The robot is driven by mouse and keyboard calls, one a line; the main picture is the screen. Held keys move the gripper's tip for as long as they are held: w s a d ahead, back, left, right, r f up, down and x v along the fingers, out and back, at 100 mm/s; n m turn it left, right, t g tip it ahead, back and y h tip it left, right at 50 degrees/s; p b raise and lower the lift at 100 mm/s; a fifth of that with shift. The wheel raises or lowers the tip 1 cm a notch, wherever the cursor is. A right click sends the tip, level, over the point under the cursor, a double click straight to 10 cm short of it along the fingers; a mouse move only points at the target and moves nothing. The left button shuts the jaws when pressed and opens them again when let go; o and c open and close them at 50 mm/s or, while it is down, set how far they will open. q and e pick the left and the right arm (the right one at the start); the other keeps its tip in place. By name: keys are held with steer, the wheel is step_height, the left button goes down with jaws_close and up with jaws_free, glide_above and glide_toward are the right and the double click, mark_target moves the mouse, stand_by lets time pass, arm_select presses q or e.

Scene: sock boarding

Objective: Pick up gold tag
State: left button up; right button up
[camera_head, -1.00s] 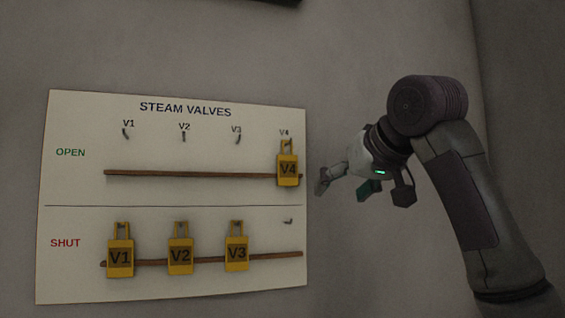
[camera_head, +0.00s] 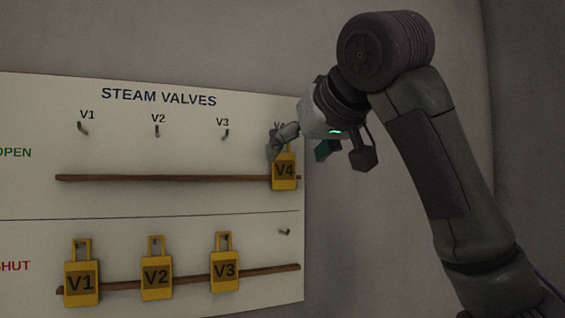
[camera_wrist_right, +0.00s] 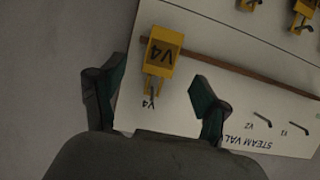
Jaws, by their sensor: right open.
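The gold tag marked V4 (camera_head: 285,172) hangs on its hook at the right end of the OPEN row. In the head view my right gripper (camera_head: 300,148) is at the board's right edge, and a finger covers part of the tag's top loop. In the right wrist view the V4 tag (camera_wrist_right: 160,55) lies ahead of and between the two spread fingers of the right gripper (camera_wrist_right: 158,92), apart from both. The right gripper is open and empty. Gold tags V1 (camera_head: 82,284), V2 (camera_head: 156,278) and V3 (camera_head: 224,270) hang in the SHUT row. My left gripper is not seen.
The white STEAM VALVES board (camera_head: 180,205) is on a grey wall. A brown rail (camera_head: 170,178) runs along the OPEN row, and another (camera_head: 190,281) along the SHUT row. Bare hooks V1 to V3 sit above. The bottom-right SHUT hook (camera_head: 285,232) is empty.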

mark_target(284, 165)
steer(key=shift+w+a+p, duration=0.4)
steer(key=shift+w+p, duration=0.35)
steer(key=shift+p, duration=0.35)
steer(key=shift+p+x, duration=0.55)
steer(key=shift+x, duration=0.4)
steer(key=shift+w+f, duration=0.3)
steer(key=shift+w+a+f, duration=0.1)
steer(key=shift+a, duration=0.05)
steer(key=shift+s, duration=0.2)
steer(key=c, duration=0.6)
steer(key=shift+c, duration=1.2)
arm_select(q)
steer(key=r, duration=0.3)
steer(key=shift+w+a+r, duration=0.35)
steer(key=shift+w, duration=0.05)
